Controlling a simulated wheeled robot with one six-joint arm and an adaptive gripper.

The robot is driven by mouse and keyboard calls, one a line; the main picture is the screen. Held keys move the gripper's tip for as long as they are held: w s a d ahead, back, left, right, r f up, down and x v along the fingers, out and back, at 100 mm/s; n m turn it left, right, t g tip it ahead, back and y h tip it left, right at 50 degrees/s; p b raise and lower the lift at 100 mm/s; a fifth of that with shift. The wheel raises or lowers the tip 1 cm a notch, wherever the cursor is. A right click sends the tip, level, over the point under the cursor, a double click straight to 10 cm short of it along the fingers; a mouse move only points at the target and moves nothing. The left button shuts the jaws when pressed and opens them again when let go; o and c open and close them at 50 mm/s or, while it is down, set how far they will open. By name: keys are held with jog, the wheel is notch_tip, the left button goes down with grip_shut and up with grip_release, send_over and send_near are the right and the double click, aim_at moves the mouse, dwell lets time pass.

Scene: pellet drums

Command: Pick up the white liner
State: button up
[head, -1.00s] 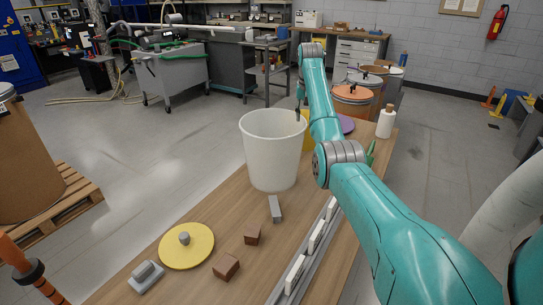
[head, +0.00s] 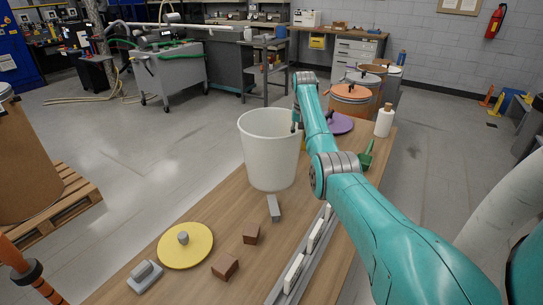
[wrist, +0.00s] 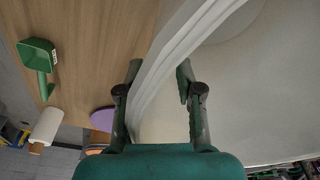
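The white liner (head: 268,150) is a tall, open-topped tub standing upright on the wooden table. My gripper (head: 297,125) is at the right side of its rim in the head view. In the wrist view my gripper (wrist: 158,75) is open, with its two fingers apart and the liner's rim (wrist: 172,55) running between them. One finger is on the outer side, over the table, and the other is on the inner side. I cannot tell whether either finger touches the wall.
A grey block (head: 274,208), brown blocks (head: 225,266) and a yellow lid (head: 186,246) lie in front. A rail with white pieces (head: 294,272) runs along the right.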

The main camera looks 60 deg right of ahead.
jog(key=shift+f, duration=0.25)
dwell(0.6)
grip_shut()
